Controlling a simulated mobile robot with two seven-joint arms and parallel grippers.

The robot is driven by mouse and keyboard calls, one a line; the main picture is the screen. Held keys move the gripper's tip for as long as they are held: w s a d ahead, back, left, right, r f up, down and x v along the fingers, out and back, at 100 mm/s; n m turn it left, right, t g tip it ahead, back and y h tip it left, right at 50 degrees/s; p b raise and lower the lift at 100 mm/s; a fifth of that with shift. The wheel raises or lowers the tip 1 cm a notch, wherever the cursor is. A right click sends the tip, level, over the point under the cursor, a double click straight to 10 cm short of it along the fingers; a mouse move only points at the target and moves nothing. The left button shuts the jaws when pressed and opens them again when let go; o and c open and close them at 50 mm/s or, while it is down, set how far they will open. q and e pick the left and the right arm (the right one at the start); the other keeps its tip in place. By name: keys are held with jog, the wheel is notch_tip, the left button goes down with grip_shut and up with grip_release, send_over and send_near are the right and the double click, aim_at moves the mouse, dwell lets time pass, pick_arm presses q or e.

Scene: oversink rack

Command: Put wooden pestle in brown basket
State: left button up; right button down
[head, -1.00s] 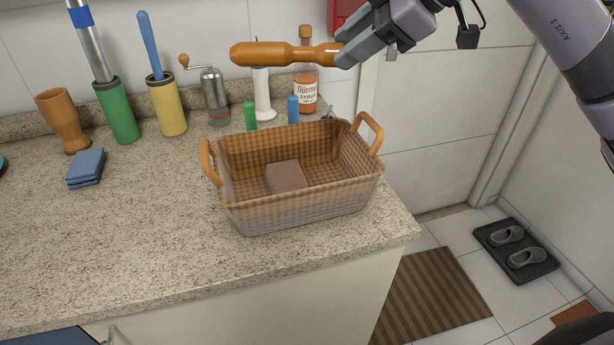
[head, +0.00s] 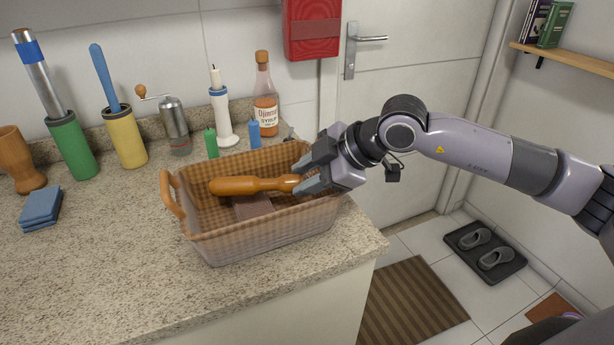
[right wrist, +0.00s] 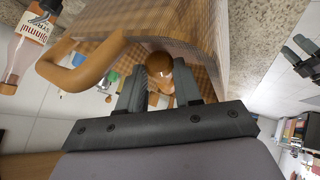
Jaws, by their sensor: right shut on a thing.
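The wooden pestle (head: 242,186) lies level, its thick end to the left, over the inside of the brown basket (head: 262,241). My right gripper (head: 303,178) is shut on the pestle's right end, at the basket's right side. In the right wrist view the pestle (right wrist: 160,66) shows end-on between the fingers, with the basket wall (right wrist: 205,30) close by. I cannot tell whether the pestle touches anything in the basket. My left gripper is not in view.
A brown block (head: 252,206) lies in the basket under the pestle. A syrup bottle (head: 264,100), a white candle holder (head: 222,115) and small green and blue bottles stand behind it. The counter left of the basket is clear up to the blue sponges (head: 41,208).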

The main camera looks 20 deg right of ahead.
jog(key=shift+f, duration=0.2)
jog(key=shift+f+b, duration=0.65)
jog(key=shift+b, duration=0.1)
jog(key=c, duration=1)
grip_release()
jog(key=shift+c, duration=0.2)
jog(key=shift+r+p, duration=0.5)
jog(key=shift+p, duration=0.15)
jog(key=v, duration=1.2)
jog(key=shift+b, duration=0.35)
